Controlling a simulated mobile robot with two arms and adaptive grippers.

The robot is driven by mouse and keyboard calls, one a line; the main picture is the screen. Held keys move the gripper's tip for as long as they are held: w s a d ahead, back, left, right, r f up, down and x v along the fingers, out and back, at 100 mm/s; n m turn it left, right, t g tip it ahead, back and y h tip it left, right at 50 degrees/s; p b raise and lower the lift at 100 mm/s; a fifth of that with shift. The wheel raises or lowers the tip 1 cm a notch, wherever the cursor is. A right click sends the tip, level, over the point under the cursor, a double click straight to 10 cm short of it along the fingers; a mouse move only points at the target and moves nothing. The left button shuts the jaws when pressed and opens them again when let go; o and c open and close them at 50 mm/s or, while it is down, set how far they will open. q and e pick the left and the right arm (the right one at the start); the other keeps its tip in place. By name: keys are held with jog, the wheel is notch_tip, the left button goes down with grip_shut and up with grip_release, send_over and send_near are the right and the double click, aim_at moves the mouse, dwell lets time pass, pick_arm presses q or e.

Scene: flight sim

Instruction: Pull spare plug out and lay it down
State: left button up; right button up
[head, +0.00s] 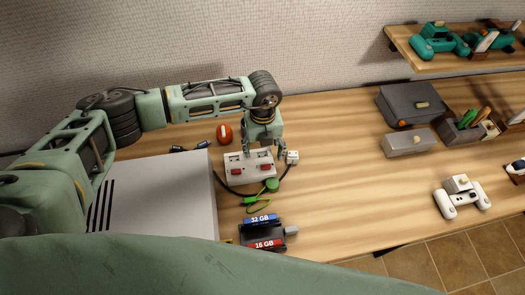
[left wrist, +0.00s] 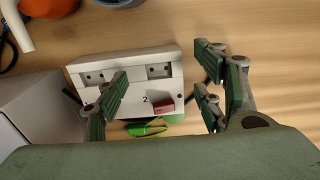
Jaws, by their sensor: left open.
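A white power strip (head: 251,180) with red switches lies on the bench. In the left wrist view the strip (left wrist: 130,68) shows two empty sockets, a "2" mark and one clear red switch (left wrist: 165,105). My left gripper (head: 266,151) is open above the strip. A small white plug (head: 292,157) with a dark cable is just right of the strip, beside the right finger. I cannot tell which plug is the spare one. My right gripper is out of view.
A green plug and cable (head: 270,185) lie in front of the strip. A card reader (head: 262,232) stands nearer, and a large white case (head: 160,195) is at left. Grey boxes (head: 408,142) and a white controller (head: 462,200) are at right. The bench between is clear.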

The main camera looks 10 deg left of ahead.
pick_arm(q)
notch_tip(320, 180, up, 12)
dwell(0.7)
